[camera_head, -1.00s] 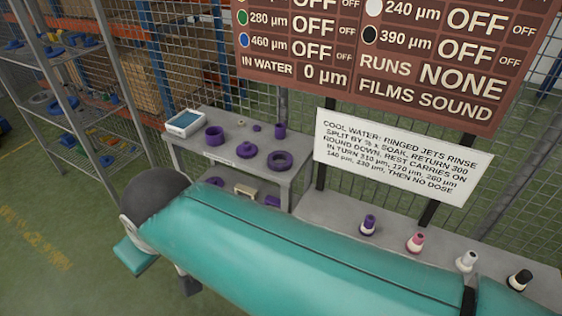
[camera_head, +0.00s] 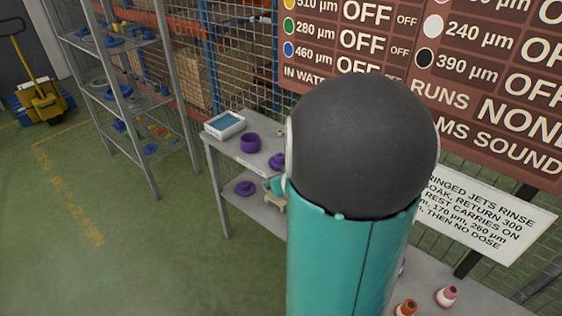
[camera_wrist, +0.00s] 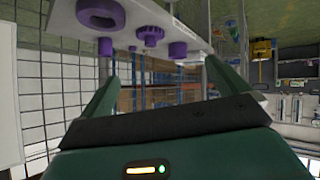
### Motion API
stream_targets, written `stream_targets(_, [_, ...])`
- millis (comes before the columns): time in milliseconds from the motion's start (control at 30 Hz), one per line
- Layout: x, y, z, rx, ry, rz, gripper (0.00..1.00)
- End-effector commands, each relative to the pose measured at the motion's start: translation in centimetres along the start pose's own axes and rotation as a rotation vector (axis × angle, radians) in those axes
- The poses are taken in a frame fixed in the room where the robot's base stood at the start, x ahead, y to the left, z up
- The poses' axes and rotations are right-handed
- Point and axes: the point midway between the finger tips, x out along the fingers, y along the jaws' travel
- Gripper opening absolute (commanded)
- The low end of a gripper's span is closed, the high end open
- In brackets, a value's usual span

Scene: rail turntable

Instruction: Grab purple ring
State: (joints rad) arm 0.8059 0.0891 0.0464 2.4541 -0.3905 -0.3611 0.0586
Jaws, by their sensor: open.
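The purple ring (camera_wrist: 100,27) is a thick, flat ring on the light grey table (camera_wrist: 150,12), at the upper left of the wrist view, which appears upside down. In the head view my arm hides it. My gripper (camera_wrist: 162,74) is open and empty, its two green fingers wide apart. The ring lies beyond the left finger's tip, not between the fingers. In the head view my gripper is hidden behind my arm.
A purple toothed piece (camera_wrist: 150,36), a purple cylinder (camera_wrist: 178,49) and a small purple piece (camera_wrist: 105,47) are near the ring. A purple pot (camera_head: 250,143) and a white tray (camera_head: 225,117) share the tabletop (camera_head: 232,151). Wire mesh (camera_wrist: 45,70) stands close by.

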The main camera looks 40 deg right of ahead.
Motion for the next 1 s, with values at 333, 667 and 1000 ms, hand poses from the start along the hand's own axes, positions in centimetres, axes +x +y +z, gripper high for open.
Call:
stream_targets(333, [3.9, 7.9, 7.8, 0.154, 0.156, 0.032, 1.0])
stream_targets(667, [5.0, 10.3, 9.9, 0.214, 0.236, 0.037, 1.0])
stream_targets(1000, [11.1, 10.7, 8.4, 0.213, 0.234, 0.037, 1.0])
